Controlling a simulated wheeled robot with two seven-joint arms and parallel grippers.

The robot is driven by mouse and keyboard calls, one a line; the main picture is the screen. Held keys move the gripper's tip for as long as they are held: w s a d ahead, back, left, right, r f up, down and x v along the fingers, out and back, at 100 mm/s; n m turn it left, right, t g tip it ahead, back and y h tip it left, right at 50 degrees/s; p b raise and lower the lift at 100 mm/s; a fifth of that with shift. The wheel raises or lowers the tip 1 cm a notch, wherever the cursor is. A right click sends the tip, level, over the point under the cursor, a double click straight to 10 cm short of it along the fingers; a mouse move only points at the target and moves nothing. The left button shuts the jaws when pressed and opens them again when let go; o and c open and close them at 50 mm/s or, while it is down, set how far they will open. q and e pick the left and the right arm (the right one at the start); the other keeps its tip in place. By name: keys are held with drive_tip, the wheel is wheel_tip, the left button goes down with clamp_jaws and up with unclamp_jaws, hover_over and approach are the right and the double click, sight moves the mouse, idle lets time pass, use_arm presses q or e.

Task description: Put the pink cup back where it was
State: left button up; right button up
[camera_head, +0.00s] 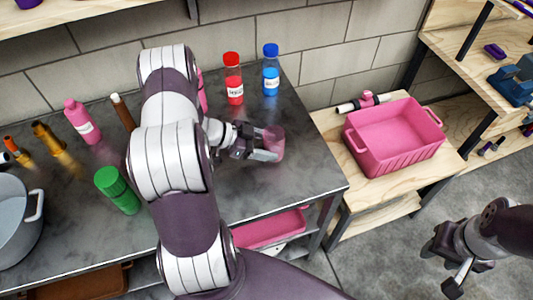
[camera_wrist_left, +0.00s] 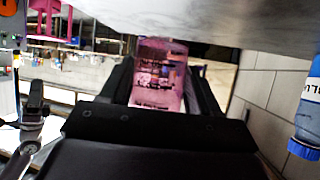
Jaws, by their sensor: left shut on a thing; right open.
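The pink cup (camera_head: 273,140) is translucent and is held over the right part of the dark counter in the head view. My left gripper (camera_head: 262,150) is shut on it, with a finger along its side. In the left wrist view the cup (camera_wrist_left: 158,75) sits between the two dark fingers of my left gripper (camera_wrist_left: 160,90), and the counter surface appears close to it. I cannot tell whether the cup touches the counter. My right gripper (camera_head: 447,265) is open and empty, over the floor at the lower right.
A red-capped bottle (camera_head: 234,80) and a blue-capped bottle (camera_head: 271,70) stand behind the cup. A green bottle (camera_head: 117,190) and a grey pot (camera_head: 18,215) are at left. A pink crate (camera_head: 395,150) stands on the wooden shelf at right. The counter's front right is clear.

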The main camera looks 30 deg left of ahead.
use_arm(q)
wheel_tip(320, 180, down, 4)
drive_tip(key=shift+s+r, duration=0.15)
drive_tip(key=shift+f, duration=0.35)
drive_tip(key=o, duration=1.2)
drive_tip(key=shift+c, duration=0.2)
